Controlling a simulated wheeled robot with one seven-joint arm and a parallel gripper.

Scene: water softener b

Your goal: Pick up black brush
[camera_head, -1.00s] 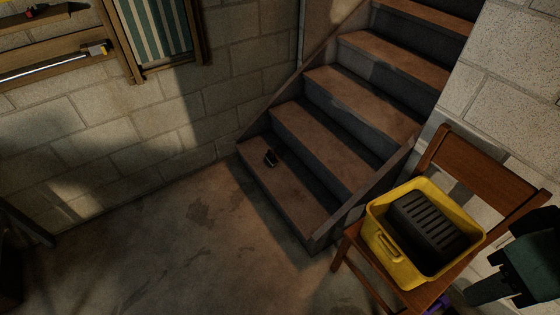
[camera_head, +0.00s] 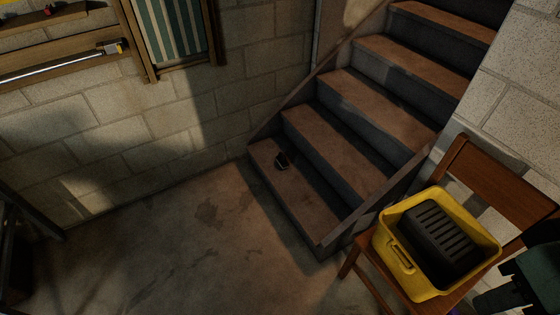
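A dark green part of my gripper (camera_head: 500,298) shows at the lower right edge, beside the chair and apart from the bin. Its fingertips are partly cut off by the frame, and I cannot tell how far they are apart.
The wooden chair (camera_head: 497,178) stands right of the staircase (camera_head: 385,105), against the block wall. Wooden shelves (camera_head: 62,60) and a striped panel (camera_head: 178,32) are on the left wall. The concrete floor (camera_head: 190,240) left of the stairs is clear.

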